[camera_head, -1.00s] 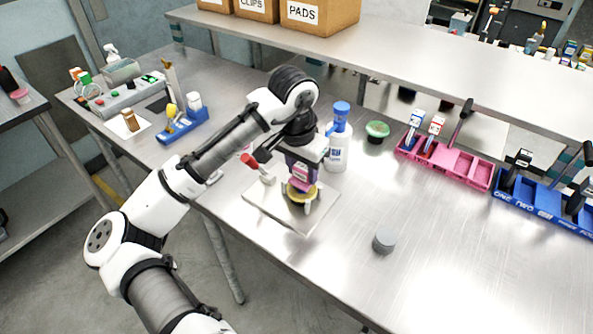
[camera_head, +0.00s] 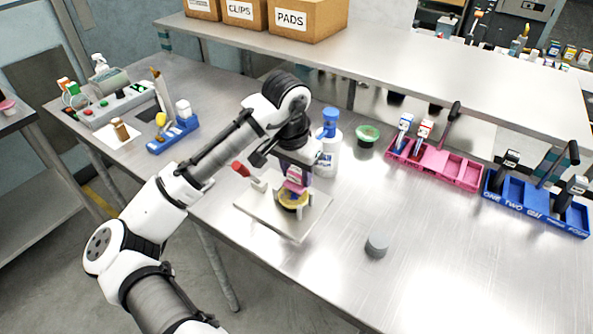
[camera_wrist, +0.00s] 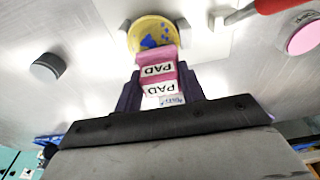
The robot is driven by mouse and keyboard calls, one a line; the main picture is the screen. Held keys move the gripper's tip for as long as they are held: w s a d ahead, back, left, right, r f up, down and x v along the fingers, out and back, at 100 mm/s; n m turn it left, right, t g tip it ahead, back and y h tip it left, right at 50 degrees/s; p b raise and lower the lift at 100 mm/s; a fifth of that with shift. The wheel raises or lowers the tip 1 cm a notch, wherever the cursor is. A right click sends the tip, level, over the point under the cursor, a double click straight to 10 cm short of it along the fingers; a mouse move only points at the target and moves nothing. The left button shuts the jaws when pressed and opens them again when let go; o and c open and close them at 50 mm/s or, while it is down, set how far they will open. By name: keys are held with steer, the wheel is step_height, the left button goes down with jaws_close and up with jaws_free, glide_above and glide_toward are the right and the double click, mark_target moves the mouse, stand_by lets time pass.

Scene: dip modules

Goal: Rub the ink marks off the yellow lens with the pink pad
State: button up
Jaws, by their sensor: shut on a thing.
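The yellow lens (camera_wrist: 150,32) sits in a holder on a pale square plate (camera_head: 298,231) on the metal table. Blue ink marks show on its face in the wrist view. My gripper (camera_head: 296,176) is shut on the pink pad (camera_wrist: 157,72), which has a white label reading PAD. The pad is held over the lens, at its edge in the wrist view; whether it touches the lens I cannot tell. In the head view the pad (camera_head: 296,187) and my gripper hide part of the lens (camera_head: 290,202).
A white bottle with a blue cap (camera_head: 328,155) stands close behind my gripper. A grey cylinder (camera_head: 376,246) is at the right front. Pink (camera_head: 437,167) and blue (camera_head: 540,205) trays lie further right.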

steer(key=shift+f+b, duration=0.35)
steer(key=shift+f, duration=0.4)
stand_by(0.3)
steer(key=shift+s+a, duration=0.6)
steer(key=shift+s, duration=0.3)
steer(key=shift+a, duration=0.1)
steer(key=shift+s+a, duration=0.4)
steer(key=shift+s, duration=0.4)
steer(key=shift+s+d+r+p, duration=0.1)
steer(key=shift+d+r+p, duration=0.05)
steer(key=shift+p, duration=0.35)
